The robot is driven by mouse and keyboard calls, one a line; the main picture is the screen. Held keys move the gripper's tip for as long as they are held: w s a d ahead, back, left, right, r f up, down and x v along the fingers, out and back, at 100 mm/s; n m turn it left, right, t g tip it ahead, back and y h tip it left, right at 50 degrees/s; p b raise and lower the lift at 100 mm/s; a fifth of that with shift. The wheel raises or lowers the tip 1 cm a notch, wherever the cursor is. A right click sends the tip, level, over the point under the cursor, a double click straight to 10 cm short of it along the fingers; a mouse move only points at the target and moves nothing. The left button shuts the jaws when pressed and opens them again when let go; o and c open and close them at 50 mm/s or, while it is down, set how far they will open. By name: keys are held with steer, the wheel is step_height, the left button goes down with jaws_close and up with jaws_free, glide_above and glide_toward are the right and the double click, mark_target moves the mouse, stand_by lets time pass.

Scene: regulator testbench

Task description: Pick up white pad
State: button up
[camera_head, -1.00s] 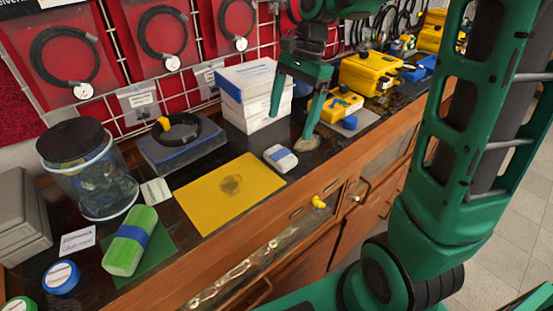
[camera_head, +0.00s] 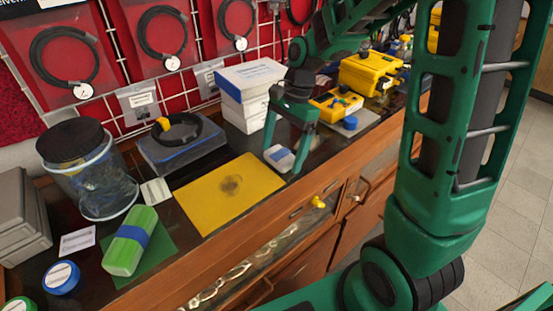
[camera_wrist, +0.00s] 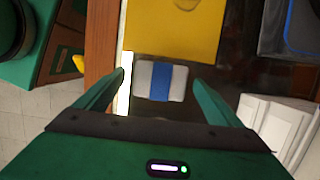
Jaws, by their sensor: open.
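The white pad (camera_head: 279,157) is a small white block with a blue band, lying on the dark bench top just right of the yellow mat (camera_head: 228,194). In the wrist view the pad (camera_wrist: 160,81) lies between and slightly beyond the fingertips, its blue band across its middle. My gripper (camera_head: 282,160) is open and empty, with its fingers reaching down around the pad; in the wrist view its fingertips (camera_wrist: 158,78) stand to either side, apart from the pad. One finger partly hides the pad in the head view. I cannot tell the exact height above the bench.
White boxes (camera_head: 250,95) stand stacked behind the pad. A yellow device (camera_head: 336,107) and a blue cap (camera_head: 350,123) sit to the right. A green pad (camera_head: 130,240) and a jar (camera_head: 87,168) are at the left. The bench's wooden front edge is close to the pad.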

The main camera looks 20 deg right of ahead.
mark_target(280, 156)
steer(key=c, duration=1.1)
steer(key=shift+c, duration=0.2)
steer(key=shift+r, duration=0.1)
steer(key=shift+w+r, duration=0.1)
steer(key=shift+r, duration=0.45)
steer(key=r, duration=0.2)
steer(key=a+r, duration=0.1)
steer(key=shift+s+r, duration=0.3)
steer(key=shift+s, duration=0.1)
steer(key=s+a+r, duration=0.6)
steer(key=s+a, duration=0.1)
steer(key=shift+a, duration=0.35)
steer(key=shift+s+r, duration=0.1)
